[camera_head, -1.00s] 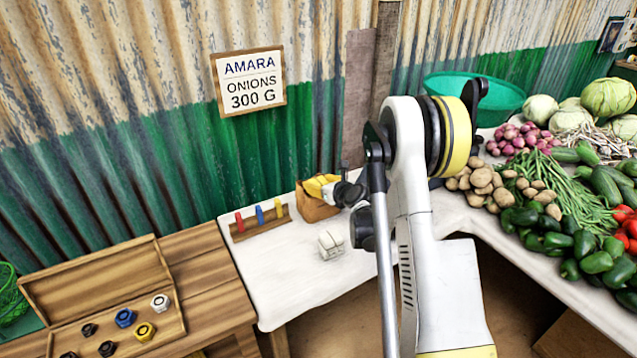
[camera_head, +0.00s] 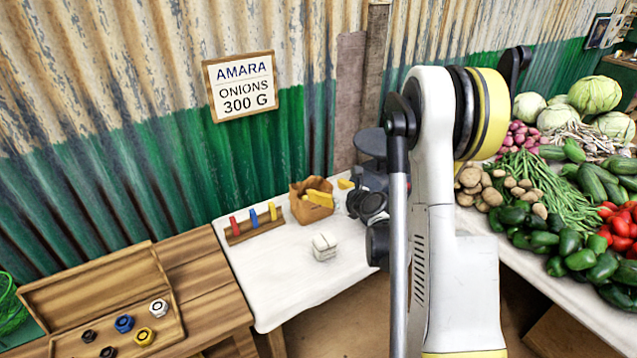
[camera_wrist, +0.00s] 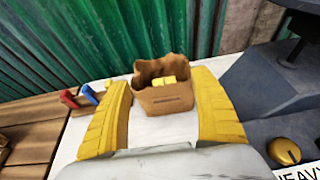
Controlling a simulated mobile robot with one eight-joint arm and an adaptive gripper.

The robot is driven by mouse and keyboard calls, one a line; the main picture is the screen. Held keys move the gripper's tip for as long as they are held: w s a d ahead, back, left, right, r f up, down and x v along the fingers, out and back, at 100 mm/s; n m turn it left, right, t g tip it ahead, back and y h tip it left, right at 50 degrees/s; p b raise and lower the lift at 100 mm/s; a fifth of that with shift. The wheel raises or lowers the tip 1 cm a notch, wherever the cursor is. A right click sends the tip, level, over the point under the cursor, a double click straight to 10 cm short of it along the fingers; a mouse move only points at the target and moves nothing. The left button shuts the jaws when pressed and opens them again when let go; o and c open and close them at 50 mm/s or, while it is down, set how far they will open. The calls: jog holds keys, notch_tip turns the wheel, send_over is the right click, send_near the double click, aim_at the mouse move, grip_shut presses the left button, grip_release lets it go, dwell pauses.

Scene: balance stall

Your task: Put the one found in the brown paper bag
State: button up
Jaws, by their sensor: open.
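The brown paper bag (camera_head: 311,212) stands open and upright at the back of the white-topped table. In the wrist view the bag (camera_wrist: 167,101) shows between my fingers. A small yellow piece (camera_wrist: 164,81) lies at its mouth; how deep it sits, and whether it is one piece or two, I cannot tell. My gripper (camera_head: 332,191) is open, its yellow fingers spread at the bag; in the wrist view my gripper (camera_wrist: 160,77) holds nothing between its fingertips. Whether the fingers touch the bag is unclear.
A wooden rack (camera_head: 256,231) with red, blue and yellow pegs stands left of the bag. A pale block (camera_head: 325,246) lies in front. A dark grey device (camera_wrist: 275,85) is close at right. An open box of nuts (camera_head: 100,300) sits at left.

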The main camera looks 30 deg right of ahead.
jog(key=s+a+r+n+g+y, duration=0.1)
jog(key=s+a+r+n+g, duration=0.1)
jog(key=s+a+r+n, duration=0.5)
jog(key=s+a+r+n+g, duration=0.2)
jog(key=s+a+r+n, duration=0.25)
jog(key=a+n, duration=0.55)
jog(key=s+a+r+n+g, duration=0.1)
jog(key=s+a+n, duration=0.1)
jog(key=s+n, duration=0.7)
jog(key=s+a+r+n+g+h, duration=0.1)
jog(key=s+a+n, duration=0.1)
jog(key=s+n, duration=0.6)
jog(key=shift+s+a+n+g, duration=0.3)
jog(key=shift+s+a+n, duration=0.05)
jog(key=shift+n, duration=0.55)
